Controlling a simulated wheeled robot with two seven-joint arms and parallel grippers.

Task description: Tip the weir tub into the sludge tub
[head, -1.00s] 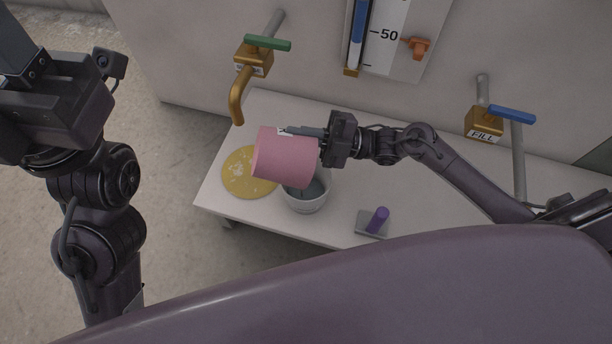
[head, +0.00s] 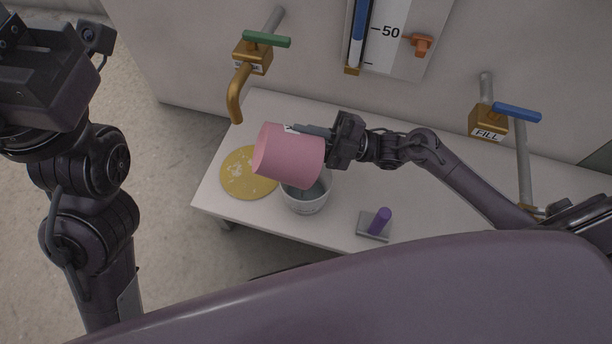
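A pink tub (head: 290,157) is tilted on its side in the air, its open end hidden from me and turned toward the lower left. My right gripper (head: 312,132) is shut on the pink tub at its upper right, by the wall near a small white label. A white-grey tub (head: 304,204) stands upright on the table below it, partly covered by the pink tub. I cannot read which tub is the weir tub or the sludge tub. My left gripper (head: 40,75) is raised at the far left, its fingers not clearly shown.
A yellow speckled disc (head: 244,182) lies on the white table (head: 440,205), left of the white-grey tub. A purple-handled grey block (head: 374,224) stands at right. Brass taps with a green handle (head: 266,39) and a blue handle (head: 516,112) and a gauge (head: 388,34) are on the wall.

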